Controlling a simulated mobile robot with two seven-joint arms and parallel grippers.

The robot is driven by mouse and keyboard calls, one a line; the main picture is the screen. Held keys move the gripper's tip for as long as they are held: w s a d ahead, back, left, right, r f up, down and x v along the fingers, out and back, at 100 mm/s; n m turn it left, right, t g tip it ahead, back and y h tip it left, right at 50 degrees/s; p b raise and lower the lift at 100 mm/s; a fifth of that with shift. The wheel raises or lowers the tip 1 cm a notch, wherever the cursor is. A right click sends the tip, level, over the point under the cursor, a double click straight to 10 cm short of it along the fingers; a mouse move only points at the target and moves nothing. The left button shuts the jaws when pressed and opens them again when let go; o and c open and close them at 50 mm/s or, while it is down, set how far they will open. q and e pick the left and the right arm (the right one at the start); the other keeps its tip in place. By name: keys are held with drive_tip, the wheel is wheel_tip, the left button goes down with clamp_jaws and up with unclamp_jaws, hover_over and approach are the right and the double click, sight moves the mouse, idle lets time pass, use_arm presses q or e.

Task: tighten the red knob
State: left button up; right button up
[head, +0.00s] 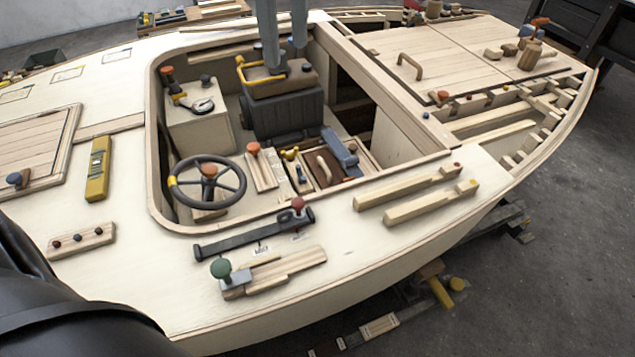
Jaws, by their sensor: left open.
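A red knob (297,203) stands upright at the right end of a dark flat bar (250,236) on the pale plywood deck, in front of the cockpit. Other red or orange-red knobs show: one on a lever (253,149) inside the cockpit, one at the steering wheel's hub (209,171), and one on a lever at the cockpit's back left (166,73). My left gripper (45,288) is a large black shape, cut off at the lower left corner. It is open, well apart from the knobs, and its fingertips are hard to make out. My right gripper is not in view.
A green knob (220,268) on a wooden block stands just in front of the dark bar. A yellow level (98,168) and a small peg block (81,241) lie at the left. Two wooden strips (408,188) lie at the right.

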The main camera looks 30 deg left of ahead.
use_arm(q)
wheel_tip(320, 180, down, 4)
drive_tip(key=s+b, duration=0.1)
drive_tip(key=b, duration=1.4)
hover_over(298, 202)
wheel_tip(298, 202, down, 12)
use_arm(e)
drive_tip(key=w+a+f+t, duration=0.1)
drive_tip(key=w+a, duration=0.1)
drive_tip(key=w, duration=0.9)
use_arm(q)
wheel_tip(298, 202, down, 13)
drive_tip(key=b, duration=0.4)
drive_tip(key=shift+f+b, duration=0.1)
drive_tip(key=shift+b, duration=0.25)
drive_tip(key=shift+f, duration=0.65)
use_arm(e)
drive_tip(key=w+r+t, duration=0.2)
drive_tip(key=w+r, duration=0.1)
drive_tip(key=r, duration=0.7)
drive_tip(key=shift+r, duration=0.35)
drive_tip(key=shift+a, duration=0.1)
use_arm(q)
drive_tip(key=shift+c, duration=0.3)
clamp_jaws()
